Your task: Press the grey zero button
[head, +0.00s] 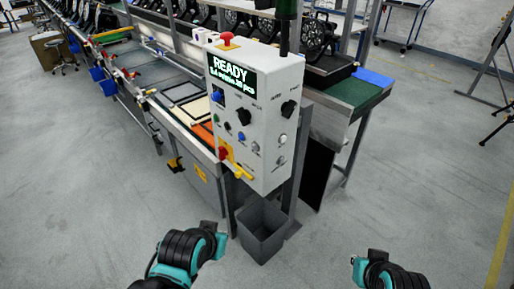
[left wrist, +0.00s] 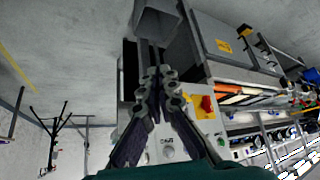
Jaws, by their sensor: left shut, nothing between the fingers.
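The white control box (head: 262,85) stands ahead of me, with a lit READY display (head: 231,74) and several buttons and knobs on its face. Two pale grey round buttons, an upper one (head: 283,139) and a lower one (head: 281,160), sit at the right of the face. Their labels are too small to read, so I cannot tell which is zero. My left gripper (head: 218,241) is shut and empty, below and in front of the box, apart from it. In the left wrist view its fingers (left wrist: 151,50) hide part of the box. My right gripper (head: 362,264) is low at the right, away from the box.
A red mushroom button (head: 227,40) tops the box. A red knob (head: 223,153) and yellow part (head: 240,172) project from its lower left. A grey bin (head: 263,232) stands below. A long workbench (head: 150,85) runs behind left. Open floor lies at both sides.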

